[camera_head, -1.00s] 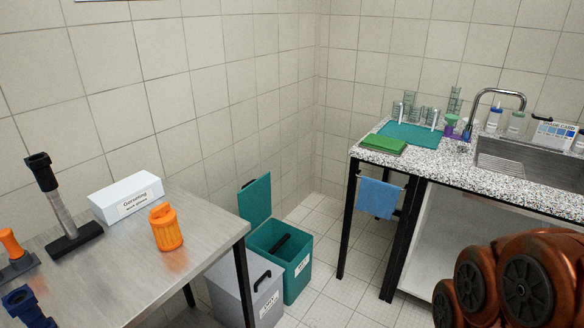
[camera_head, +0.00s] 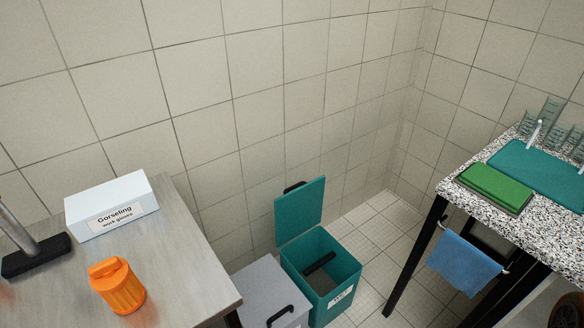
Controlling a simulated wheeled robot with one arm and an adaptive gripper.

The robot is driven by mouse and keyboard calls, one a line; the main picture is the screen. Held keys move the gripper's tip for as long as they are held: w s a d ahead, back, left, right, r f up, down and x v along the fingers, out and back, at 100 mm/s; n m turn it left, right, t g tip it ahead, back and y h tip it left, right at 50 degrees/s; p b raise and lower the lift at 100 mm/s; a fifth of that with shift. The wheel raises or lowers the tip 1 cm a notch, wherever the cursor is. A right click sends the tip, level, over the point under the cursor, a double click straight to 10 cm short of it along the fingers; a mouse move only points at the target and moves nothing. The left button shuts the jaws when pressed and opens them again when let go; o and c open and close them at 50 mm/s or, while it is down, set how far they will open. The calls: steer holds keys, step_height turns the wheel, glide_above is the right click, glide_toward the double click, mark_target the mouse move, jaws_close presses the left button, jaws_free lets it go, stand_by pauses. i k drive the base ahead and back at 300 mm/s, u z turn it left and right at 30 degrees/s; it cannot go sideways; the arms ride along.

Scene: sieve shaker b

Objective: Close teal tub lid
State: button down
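The teal tub (camera_head: 347,283) stands on the floor between the steel table and the speckled counter. Its teal lid (camera_head: 300,213) is open and stands upright at the tub's back edge, near the tiled wall. A black handle (camera_head: 293,187) is on the lid's upper edge. A black bar-shaped item (camera_head: 319,263) shows inside the tub. A white label is on the tub's front, too small to read. My gripper is not in view.
A grey bin (camera_head: 262,289) with a black handle stands beside the tub, its lid shut. The steel table (camera_head: 190,270) holds an orange jar (camera_head: 118,288) and a glove box (camera_head: 112,205). The counter (camera_head: 455,196) has a blue towel (camera_head: 466,264) hanging below. Floor tiles are clear right of the tub.

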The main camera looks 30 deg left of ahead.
mark_target(299, 210)
steer(key=u, duration=0.6)
steer(key=i, duration=0.8)
steer(key=u, duration=1.4)
steer(key=i, duration=0.35)
steer(key=u, duration=0.25)
